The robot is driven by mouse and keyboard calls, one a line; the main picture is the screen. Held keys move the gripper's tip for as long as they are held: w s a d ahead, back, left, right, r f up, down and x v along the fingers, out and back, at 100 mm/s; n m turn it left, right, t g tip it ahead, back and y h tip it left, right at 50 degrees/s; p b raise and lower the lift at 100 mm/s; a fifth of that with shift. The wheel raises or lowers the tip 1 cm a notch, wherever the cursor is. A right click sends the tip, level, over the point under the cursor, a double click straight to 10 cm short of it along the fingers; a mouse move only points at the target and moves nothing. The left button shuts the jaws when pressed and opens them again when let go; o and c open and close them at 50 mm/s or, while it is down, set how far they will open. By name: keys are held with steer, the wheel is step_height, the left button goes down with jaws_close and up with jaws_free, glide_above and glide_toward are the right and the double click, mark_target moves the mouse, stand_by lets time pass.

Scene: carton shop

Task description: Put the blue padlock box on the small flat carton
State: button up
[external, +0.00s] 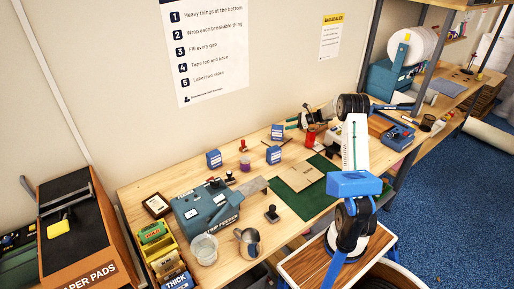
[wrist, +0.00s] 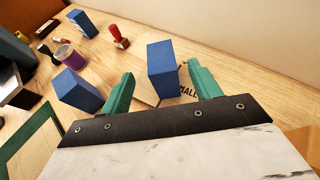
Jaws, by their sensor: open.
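My gripper (external: 291,124) is open, with its green fingers at the back of the bench. In the wrist view the fingers (wrist: 161,69) stand on either side of an upright blue box (wrist: 162,60), with gaps visible. This box (external: 277,132) appears to stand on the small flat carton (external: 266,142), whose partly hidden print "MALL" shows beside it in the wrist view (wrist: 188,91). A second blue box (external: 273,155) stands nearer the front and a third (external: 214,158) further left. No padlock mark is readable, so I cannot tell the boxes apart by print.
A larger flat carton (external: 302,174) lies on the green mat (external: 314,205). A red cup (external: 310,138) is right of the boxes. The wall is close behind the gripper.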

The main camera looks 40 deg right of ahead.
steer(key=s+a+r+n+g+h, duration=0.1)
steer(key=s+a+r+n+g, duration=0.1)
steer(key=s+a+r+n, duration=0.4)
steer(key=s+a+r+n+g, duration=0.2)
steer(key=s+a+n+g, duration=0.1)
steer(key=s+a, duration=0.55)
steer(key=s+a+r+n+g+h, duration=0.1)
steer(key=s+a+r+n+g, duration=0.1)
steer(key=s+a+r+n, duration=0.45)
steer(key=s+a+f+n+h, duration=0.1)
steer(key=s+n+h, duration=0.1)
steer(key=s, duration=0.6)
steer(key=s+a+f+n+h, duration=0.1)
steer(key=s+f+n+h, duration=0.1)
steer(key=s+n, duration=0.3)
steer(key=s+a+f+n+g+h, duration=0.1)
steer(key=s+a+f+n+h, duration=0.1)
steer(key=s, duration=1.1)
steer(key=shift+f+n+h, duration=0.2)
steer(key=shift+n+h, duration=0.6)
steer(key=shift+n, duration=0.45)
